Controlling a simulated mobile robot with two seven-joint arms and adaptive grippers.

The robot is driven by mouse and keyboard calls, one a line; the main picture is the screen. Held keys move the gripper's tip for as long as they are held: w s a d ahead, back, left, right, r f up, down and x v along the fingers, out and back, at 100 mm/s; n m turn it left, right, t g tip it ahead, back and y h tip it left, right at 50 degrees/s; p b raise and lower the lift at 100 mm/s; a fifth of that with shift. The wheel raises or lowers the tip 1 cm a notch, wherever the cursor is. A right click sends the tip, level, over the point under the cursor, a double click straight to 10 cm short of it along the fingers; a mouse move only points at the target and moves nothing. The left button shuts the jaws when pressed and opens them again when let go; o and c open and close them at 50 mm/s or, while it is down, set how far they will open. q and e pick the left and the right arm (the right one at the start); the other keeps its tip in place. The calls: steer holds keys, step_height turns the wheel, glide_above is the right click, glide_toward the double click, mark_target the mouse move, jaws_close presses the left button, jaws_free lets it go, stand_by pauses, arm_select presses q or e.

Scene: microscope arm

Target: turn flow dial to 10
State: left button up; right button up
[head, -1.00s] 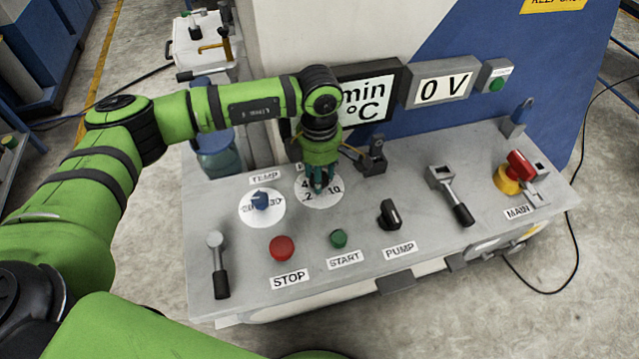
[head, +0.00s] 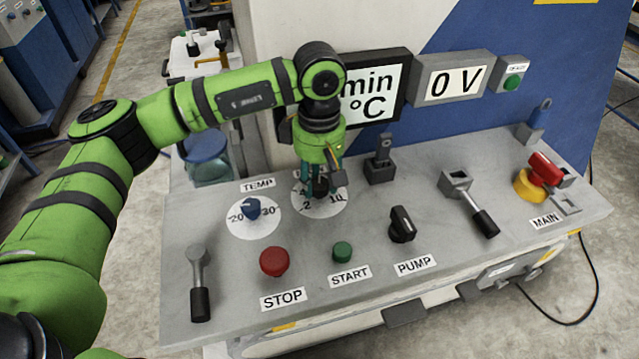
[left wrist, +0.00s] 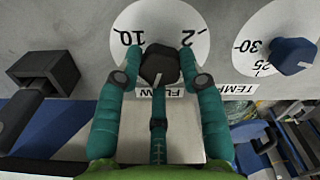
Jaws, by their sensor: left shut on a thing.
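The flow dial is a black knob (left wrist: 160,66) on a white round scale (head: 310,209) with 2 and 10 showing. My left gripper (head: 320,186) points down over it. In the left wrist view its teal fingers (left wrist: 160,62) are shut on the knob, one on each side. A light line on the knob's lower edge points toward the FLOW label (left wrist: 178,90) there. In the head view my gripper hides part of the knob, scale and label. My right gripper is not in view.
The blue TEMP knob (head: 252,208) is close left of the flow dial. A black upright bracket (head: 381,160) stands close right. In front are the red STOP button (head: 274,261), green START button (head: 342,251) and black PUMP knob (head: 402,224). Displays stand behind.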

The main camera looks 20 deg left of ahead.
mark_target(318, 183)
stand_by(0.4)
arm_select(q)
steer(key=o, duration=1.2)
steer(key=shift+a, duration=0.1)
steer(key=shift+c, duration=0.2)
step_height(318, 183, up, 12)
